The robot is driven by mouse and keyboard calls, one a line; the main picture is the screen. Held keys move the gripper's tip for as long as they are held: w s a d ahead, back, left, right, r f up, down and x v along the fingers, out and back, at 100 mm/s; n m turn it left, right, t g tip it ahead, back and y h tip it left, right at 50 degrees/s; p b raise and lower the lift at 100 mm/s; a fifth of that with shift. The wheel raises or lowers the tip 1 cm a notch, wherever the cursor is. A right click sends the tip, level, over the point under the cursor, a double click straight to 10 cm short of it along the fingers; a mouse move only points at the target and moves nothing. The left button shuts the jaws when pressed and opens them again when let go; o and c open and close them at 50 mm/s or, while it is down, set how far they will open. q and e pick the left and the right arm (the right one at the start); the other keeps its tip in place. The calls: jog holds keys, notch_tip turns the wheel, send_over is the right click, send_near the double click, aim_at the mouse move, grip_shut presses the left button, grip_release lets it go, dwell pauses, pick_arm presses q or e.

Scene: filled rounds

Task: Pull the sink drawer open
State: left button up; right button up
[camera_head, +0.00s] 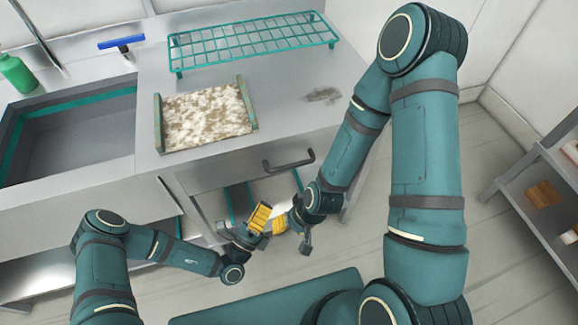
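The sink drawer (238,167) is in the front of the steel counter, right of the sink basin. Its front looks flush with the counter. A dark bar handle (290,165) sticks out from it. My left gripper (259,217), with a yellow ridged pad showing, is below and left of the handle, apart from it. My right gripper (282,224), also with yellow parts, is close beside the left one, below the handle. Neither gripper touches the handle. The fingers are small and overlap in view, so I cannot tell how far they are open.
The counter carries a teal wire rack (255,40), a speckled board with green edges (205,115) and a grey smudge (323,95). The sink basin (75,130), green bottle (17,74) and blue squeegee (121,42) are left. A shelf (540,205) stands right; floor between is clear.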

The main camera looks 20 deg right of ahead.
aim_at(288, 166)
pick_arm(q)
jog(key=x, duration=1.3)
jog(key=shift+w+d+r+b, duration=0.15)
jog(key=shift+d+b, duration=0.15)
grip_shut()
